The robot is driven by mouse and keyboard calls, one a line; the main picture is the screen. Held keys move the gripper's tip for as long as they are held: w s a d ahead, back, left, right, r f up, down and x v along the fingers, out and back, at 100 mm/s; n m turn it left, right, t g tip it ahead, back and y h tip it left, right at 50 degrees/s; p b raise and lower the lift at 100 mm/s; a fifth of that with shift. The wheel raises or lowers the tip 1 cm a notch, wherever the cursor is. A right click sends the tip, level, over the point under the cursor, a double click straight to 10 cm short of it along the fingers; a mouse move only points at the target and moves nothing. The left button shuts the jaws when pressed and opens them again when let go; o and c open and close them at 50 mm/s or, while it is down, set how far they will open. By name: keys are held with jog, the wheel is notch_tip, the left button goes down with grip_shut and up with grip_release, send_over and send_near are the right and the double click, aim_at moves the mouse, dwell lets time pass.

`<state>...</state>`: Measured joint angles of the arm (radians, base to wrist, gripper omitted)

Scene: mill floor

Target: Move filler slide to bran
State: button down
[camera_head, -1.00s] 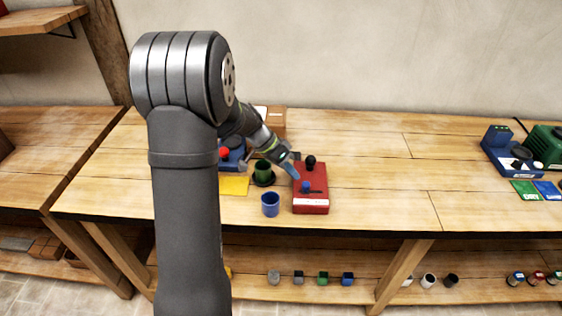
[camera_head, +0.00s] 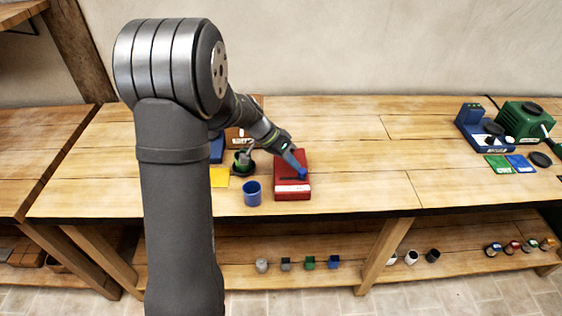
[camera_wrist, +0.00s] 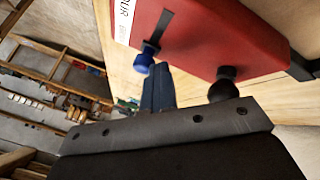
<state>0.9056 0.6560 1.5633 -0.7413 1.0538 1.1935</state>
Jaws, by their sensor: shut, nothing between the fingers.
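The red filler box (camera_head: 292,187) stands on the bench, with a white label on its front. In the wrist view its label (camera_wrist: 123,20) shows the letters "UR"; the rest is cut off or unclear. The blue slide knob (camera_wrist: 142,64) sits at one end of the dark slot (camera_wrist: 160,24) beside the label. A black round knob (camera_wrist: 224,88) stands elsewhere on the box. My gripper (camera_head: 300,170) is shut and empty, reaching down over the box. In the wrist view its blue fingertips (camera_wrist: 157,72) are right beside the slide knob; contact is unclear.
A blue cup (camera_head: 252,194) stands just left of the box. A blue machine (camera_head: 483,130) and a green machine (camera_head: 525,120) stand far right. The bench between is clear.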

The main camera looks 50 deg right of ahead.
aim_at(280, 166)
jog(key=shift+s+d, duration=0.1)
jog(key=shift+d, duration=0.05)
jog(key=shift+w, duration=0.25)
jog(key=w, duration=0.2)
jog(key=w+r, duration=0.1)
jog(key=w, duration=0.1)
jog(key=shift+w+a, duration=0.2)
jog(key=v, duration=0.9)
jog(key=shift+s, duration=0.1)
